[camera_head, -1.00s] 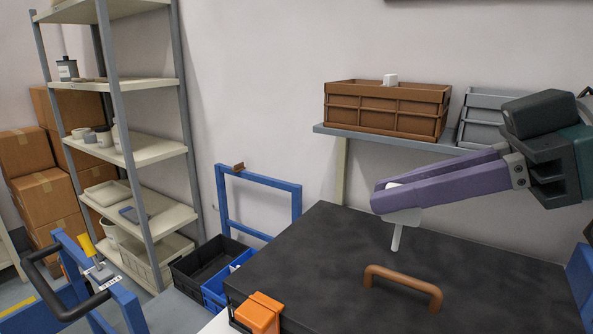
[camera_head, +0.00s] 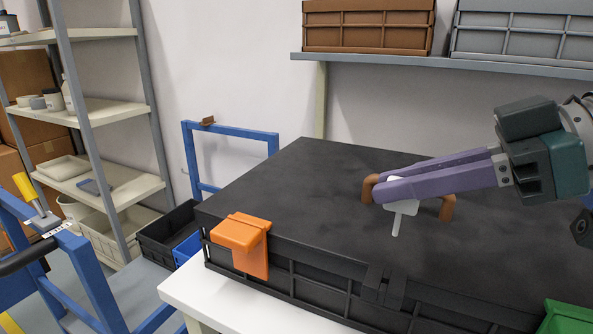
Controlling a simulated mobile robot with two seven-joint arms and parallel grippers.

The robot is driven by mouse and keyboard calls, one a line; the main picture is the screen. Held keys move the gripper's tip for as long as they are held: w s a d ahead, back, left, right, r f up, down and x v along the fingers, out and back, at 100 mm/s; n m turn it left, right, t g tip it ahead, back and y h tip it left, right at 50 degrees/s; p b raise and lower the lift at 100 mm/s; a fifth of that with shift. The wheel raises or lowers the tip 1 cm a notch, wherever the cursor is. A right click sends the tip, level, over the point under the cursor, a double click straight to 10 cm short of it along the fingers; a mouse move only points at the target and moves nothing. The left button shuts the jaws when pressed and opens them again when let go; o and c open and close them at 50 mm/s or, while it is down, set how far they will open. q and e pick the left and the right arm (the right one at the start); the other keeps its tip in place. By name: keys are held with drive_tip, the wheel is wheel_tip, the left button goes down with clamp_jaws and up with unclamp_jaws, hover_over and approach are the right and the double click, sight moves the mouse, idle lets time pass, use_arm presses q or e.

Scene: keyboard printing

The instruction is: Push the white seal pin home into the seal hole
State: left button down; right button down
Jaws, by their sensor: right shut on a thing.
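The white seal pin (camera_head: 398,222) has a flat head and a thin shank that points down. My right gripper (camera_head: 384,188) has long purple fingers and is shut on the pin's head. It holds the pin over the black lid (camera_head: 290,195), in front of the brown handle (camera_head: 447,207), which the fingers partly hide. The pin's tip seems to be above the lid; the gap is hard to judge. A black latch (camera_head: 384,284) sits on the box's front edge, below the pin in the picture. I cannot make out the seal hole. My left gripper is not in view.
An orange clip (camera_head: 240,240) grips the box's front left corner, and a green part (camera_head: 568,318) is at the lower right. The box stands on a white table (camera_head: 200,295). A wall shelf (camera_head: 420,63) holds crates behind. A blue cart frame (camera_head: 85,270) stands left.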

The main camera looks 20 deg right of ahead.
sight(397, 234)
wheel_tip(397, 234, down, 6)
drive_tip(key=b, duration=0.4)
drive_tip(key=shift+r+b, duration=0.2)
drive_tip(key=shift+b, duration=0.15)
drive_tip(key=shift+f, duration=0.15)
idle(0.8)
idle(0.5)
drive_tip(key=shift+f+b, duration=0.85)
drive_tip(key=shift+f, duration=0.15)
drive_tip(key=shift+r+p, duration=0.75)
